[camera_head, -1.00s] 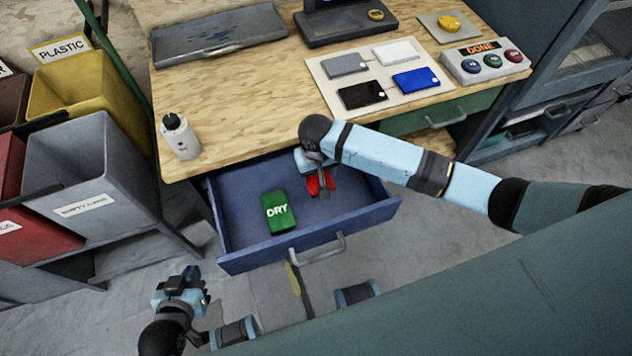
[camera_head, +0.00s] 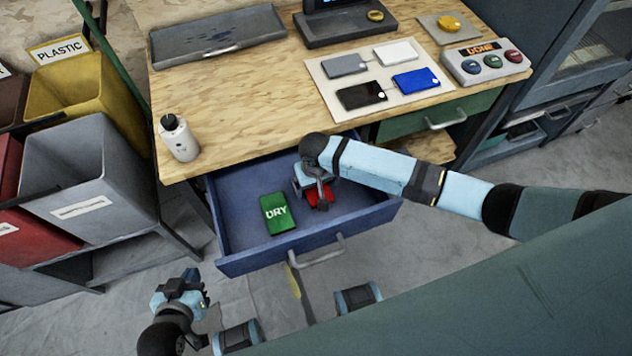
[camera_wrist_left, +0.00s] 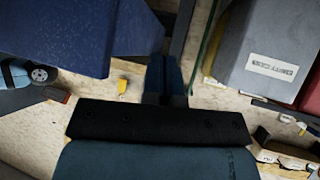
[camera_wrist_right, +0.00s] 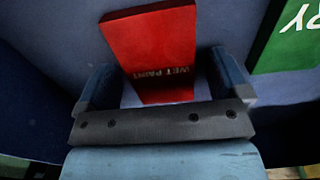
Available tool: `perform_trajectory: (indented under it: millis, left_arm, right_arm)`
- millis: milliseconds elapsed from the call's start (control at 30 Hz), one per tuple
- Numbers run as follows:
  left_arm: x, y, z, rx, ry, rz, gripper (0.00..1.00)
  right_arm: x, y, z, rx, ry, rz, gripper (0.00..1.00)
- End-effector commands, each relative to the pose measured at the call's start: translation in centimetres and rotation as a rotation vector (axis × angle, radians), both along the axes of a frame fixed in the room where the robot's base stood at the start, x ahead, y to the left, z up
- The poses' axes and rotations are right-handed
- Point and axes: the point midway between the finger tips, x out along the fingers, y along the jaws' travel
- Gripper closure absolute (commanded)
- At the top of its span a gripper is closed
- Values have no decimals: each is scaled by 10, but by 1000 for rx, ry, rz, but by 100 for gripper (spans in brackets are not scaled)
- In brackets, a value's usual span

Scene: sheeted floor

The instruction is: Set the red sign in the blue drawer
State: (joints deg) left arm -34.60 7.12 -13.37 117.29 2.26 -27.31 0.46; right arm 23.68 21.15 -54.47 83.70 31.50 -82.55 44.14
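The red sign (camera_head: 318,194), lettered "WET PAINT", is inside the open blue drawer (camera_head: 232,262), toward its right side. It also shows in the right wrist view (camera_wrist_right: 152,45), where it appears to lie on the drawer floor. My right gripper (camera_wrist_right: 165,85) is over the sign, with its fingers spread wide on either side and gaps between them and the sign's edges. In the head view my right gripper (camera_head: 314,186) partly hides the sign. My left gripper (camera_wrist_left: 165,78) is shut and empty, outside the drawer at lower left in the head view (camera_head: 183,283).
A green "DRY" sign (camera_head: 279,214) lies in the drawer left of the red one. The wooden table (camera_head: 260,110) holds a white bottle (camera_head: 180,140), a mat with several coloured cards, and a button panel (camera_head: 486,64). Bins (camera_head: 80,180) stand at left.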

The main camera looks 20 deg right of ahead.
Motion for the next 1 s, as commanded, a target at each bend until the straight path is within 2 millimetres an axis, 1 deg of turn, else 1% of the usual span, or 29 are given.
perform_trajectory:
  millis: [267, 367, 467, 700, 800, 900, 1000]
  left_arm:
    - [0, 2, -1, 4, 0, -2, 100]
    - [0, 1, 1, 2, -1, 0, 100]
    - [0, 0, 4, 1, -2, 2, 100]
    - [1, -2, 13, -2, -15, 4, 100]
    - [0, -2, 14, -1, -16, 3, 100]
    - [-1, -2, 14, 1, -15, 1, 100]
    - [-2, -1, 13, 5, -13, -3, 100]
  right_arm:
    - [0, 0, 1, -1, 0, 0, 6]
    - [0, 0, 9, -1, 0, 0, 6]
    - [0, 0, 25, 0, -1, 1, 6]
    - [0, 0, 77, 1, -2, 0, 6]
    - [0, 0, 96, 1, -1, 0, 6]
    - [0, 0, 110, 1, 0, 1, 6]
    - [0, 0, 119, 0, 1, 1, 6]
